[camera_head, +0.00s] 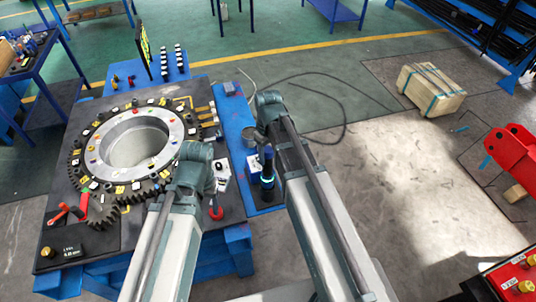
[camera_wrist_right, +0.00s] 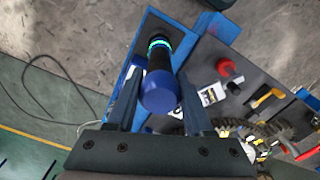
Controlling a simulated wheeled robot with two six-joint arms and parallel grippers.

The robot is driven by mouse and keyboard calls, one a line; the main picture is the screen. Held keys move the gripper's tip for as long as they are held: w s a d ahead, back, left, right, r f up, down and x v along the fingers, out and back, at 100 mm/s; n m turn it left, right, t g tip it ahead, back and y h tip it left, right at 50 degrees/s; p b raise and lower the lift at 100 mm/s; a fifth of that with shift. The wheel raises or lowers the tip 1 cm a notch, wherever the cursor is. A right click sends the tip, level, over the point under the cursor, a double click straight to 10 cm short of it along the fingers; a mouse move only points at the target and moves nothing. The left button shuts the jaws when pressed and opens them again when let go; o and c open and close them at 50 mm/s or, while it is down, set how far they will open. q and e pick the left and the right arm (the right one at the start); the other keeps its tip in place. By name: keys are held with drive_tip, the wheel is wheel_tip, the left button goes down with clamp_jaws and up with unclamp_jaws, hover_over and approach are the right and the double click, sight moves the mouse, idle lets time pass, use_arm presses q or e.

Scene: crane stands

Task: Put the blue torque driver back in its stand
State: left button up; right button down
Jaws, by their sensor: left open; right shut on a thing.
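The blue torque driver (camera_head: 267,164) stands roughly upright at the right edge of the work table, with a glowing cyan ring low on its body. In the right wrist view its blue cap (camera_wrist_right: 160,92) is between the fingers of my right gripper (camera_wrist_right: 161,88), which is shut on it. In the head view my right arm stands just beside the driver, and its fingers are hidden. The driver's lower end is dark, and I cannot tell the stand from it or whether the driver is seated. My left gripper (camera_head: 196,166) is open above the table; its fingertips are mostly hidden.
A large ring gear (camera_head: 135,140) lies on the dark mat to the left. A red knob (camera_head: 215,213) and a white card stand between the arms. A black panel (camera_head: 145,48) rises at the back.

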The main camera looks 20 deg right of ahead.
drive_tip(key=shift+f+b, duration=1.5)
drive_tip(key=shift+f, duration=0.1)
drive_tip(key=shift+c, duration=1)
unclamp_jaws()
drive_tip(key=shift+r, duration=0.15)
drive_tip(key=shift+r+p, duration=2.4)
drive_tip(key=shift+p, duration=0.15)
wheel_tip(320, 180, up, 8)
drive_tip(key=p, duration=0.7)
drive_tip(key=shift+f+p, duration=0.2)
drive_tip(key=shift+p, duration=0.1)
